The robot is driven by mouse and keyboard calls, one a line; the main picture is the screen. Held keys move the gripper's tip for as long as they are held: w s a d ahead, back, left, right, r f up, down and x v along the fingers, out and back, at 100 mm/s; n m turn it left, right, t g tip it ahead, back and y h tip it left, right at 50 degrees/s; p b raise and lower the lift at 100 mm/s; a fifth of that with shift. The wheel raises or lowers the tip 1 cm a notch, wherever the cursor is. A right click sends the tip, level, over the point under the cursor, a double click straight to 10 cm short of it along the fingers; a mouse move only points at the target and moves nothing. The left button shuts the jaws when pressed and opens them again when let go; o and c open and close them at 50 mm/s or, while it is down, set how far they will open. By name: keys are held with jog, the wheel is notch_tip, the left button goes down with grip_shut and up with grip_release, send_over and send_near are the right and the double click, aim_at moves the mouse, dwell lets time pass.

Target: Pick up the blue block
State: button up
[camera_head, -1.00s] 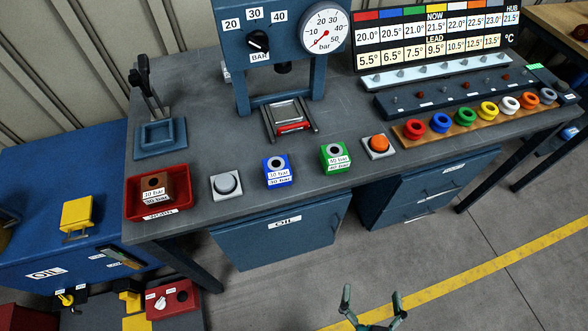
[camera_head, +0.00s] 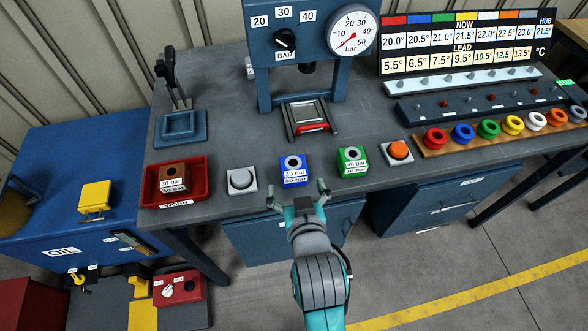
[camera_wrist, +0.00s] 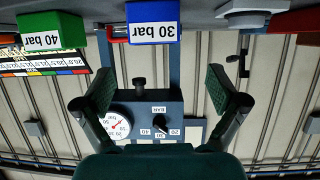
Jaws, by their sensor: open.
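The blue block (camera_head: 294,171) has a hole in its top and a white label on its front. It sits on the grey bench near the front edge. The wrist view is upside down and shows the blue block (camera_wrist: 153,22) at the top centre, its label reading 30 bar. My gripper (camera_head: 298,192) is open and empty, just in front of the blue block and apart from it. In the wrist view the fingers of my gripper (camera_wrist: 160,92) are spread wide, with the block above and between them in the picture.
A green block (camera_head: 352,160) labelled 40 bar stands right of the blue one. A grey button (camera_head: 242,180) is to its left, an orange button (camera_head: 398,150) farther right. A brown block (camera_head: 174,178) sits in a red tray (camera_head: 200,190). The press (camera_head: 306,117) stands behind.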

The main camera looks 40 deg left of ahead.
aim_at(294, 167)
jog(key=x, duration=0.9)
jog(key=shift+w+d+f, duration=0.1)
jog(key=shift+w+d, duration=0.05)
jog(key=shift+w, duration=0.05)
jog(key=shift+c, duration=0.3)
grip_shut()
jog(key=shift+r, duration=5.15)
